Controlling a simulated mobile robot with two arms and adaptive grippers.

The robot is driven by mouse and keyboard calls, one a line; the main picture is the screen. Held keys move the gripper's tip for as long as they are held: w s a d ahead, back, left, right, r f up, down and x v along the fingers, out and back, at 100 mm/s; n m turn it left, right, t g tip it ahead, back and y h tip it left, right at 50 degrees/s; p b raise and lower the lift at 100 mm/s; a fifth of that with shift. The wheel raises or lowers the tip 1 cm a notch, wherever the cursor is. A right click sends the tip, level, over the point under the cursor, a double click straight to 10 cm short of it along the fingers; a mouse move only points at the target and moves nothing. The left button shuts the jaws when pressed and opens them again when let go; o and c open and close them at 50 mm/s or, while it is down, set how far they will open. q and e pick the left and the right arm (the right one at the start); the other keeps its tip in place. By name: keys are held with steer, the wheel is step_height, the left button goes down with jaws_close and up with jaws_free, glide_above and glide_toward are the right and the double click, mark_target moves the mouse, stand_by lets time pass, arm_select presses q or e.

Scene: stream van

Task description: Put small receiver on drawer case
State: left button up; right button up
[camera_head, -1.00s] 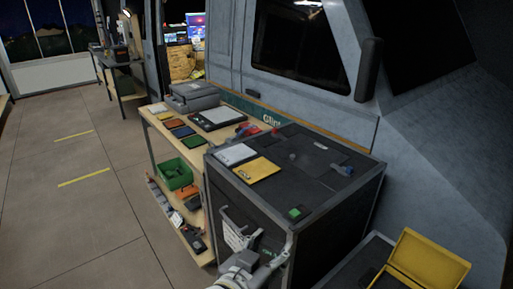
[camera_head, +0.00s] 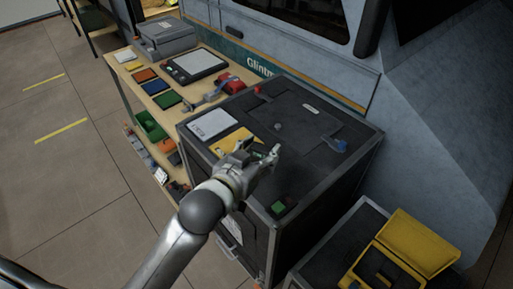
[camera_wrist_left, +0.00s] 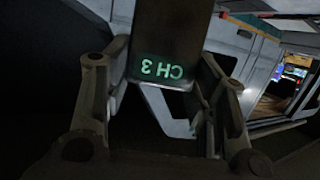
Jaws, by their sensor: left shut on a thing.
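The small receiver (camera_wrist_left: 162,60) is a dark box with a lit green "CH 3" display, upside down in the left wrist view. My left gripper (camera_head: 260,152) is shut on it, with a finger on each side. In the head view it is over the top of the large black case (camera_head: 312,165), near the yellow pad, and mostly hidden by the fingers. I take this black case, with a handle on its front, for the drawer case. I cannot tell the exact gap between receiver and case top. My right gripper is out of view.
On the black case lie a white sheet (camera_head: 212,124), a yellow pad (camera_head: 228,143), a small green-topped block (camera_head: 280,208) and a blue item (camera_head: 341,146). A wooden bench (camera_head: 130,75) stands behind left. An open yellow box (camera_head: 415,245) is at the lower right.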

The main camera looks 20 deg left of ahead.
arm_select(q)
steer(key=w, duration=0.1)
steer(key=w+f, duration=0.1)
steer(key=w, duration=0.1)
steer(key=shift+w+a+f+p, duration=0.15)
steer(key=shift+w+a+p, duration=0.15)
steer(key=shift+w+a, duration=0.1)
steer(key=w+f, duration=0.1)
steer(key=f, duration=0.2)
steer(key=w+f+p, duration=0.1)
steer(key=w+f, duration=0.1)
steer(key=f, duration=0.1)
steer(key=w+a+f, duration=0.1)
steer(key=w+f, duration=0.1)
steer(key=shift+f+p, duration=0.35)
steer(key=shift+f, duration=0.35)
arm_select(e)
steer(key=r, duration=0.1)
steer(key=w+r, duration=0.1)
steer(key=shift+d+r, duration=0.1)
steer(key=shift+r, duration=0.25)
arm_select(q)
steer(key=shift+f, duration=0.1)
steer(key=o, duration=1.1)
